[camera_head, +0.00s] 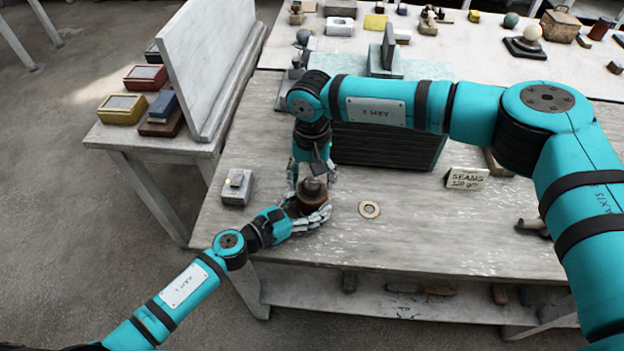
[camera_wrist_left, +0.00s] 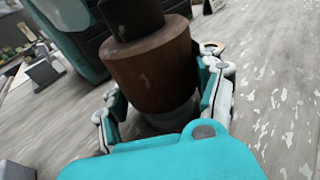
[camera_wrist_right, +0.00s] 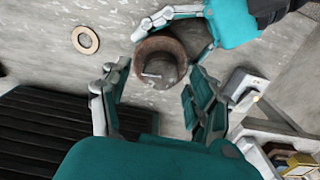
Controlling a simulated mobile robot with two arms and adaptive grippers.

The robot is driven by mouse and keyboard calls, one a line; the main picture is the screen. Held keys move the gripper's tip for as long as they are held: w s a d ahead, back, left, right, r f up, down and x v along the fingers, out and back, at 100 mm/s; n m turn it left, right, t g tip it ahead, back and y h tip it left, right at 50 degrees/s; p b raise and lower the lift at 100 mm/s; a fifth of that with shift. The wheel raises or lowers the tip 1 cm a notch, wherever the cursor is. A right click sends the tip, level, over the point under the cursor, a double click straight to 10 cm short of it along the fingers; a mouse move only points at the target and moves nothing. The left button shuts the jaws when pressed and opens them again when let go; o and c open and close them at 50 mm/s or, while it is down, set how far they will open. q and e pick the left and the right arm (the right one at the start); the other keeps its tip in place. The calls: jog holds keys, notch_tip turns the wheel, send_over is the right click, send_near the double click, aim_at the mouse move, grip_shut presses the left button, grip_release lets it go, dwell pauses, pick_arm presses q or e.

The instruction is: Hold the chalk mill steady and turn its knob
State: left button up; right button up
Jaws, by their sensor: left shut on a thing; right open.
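The chalk mill (camera_head: 312,203) is a brown, round-bodied piece that stands near the front left of the worktable. In the left wrist view its brown body (camera_wrist_left: 150,65) rises between the fingers, with a dark part above it. My left gripper (camera_head: 303,214) is shut around the body from the front left. My right gripper (camera_head: 311,172) hangs above the mill, pointing down and open.
A flat tan ring (camera_head: 369,210) lies right of the mill. A small grey box (camera_head: 237,187) stands left. A dark ribbed block (camera_head: 385,148) stands behind, with a "SEAMS" sign (camera_head: 466,179) to its right.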

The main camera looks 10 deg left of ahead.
jog(key=shift+f, duration=0.65)
jog(key=c, duration=1.2)
jog(key=shift+o, duration=0.2)
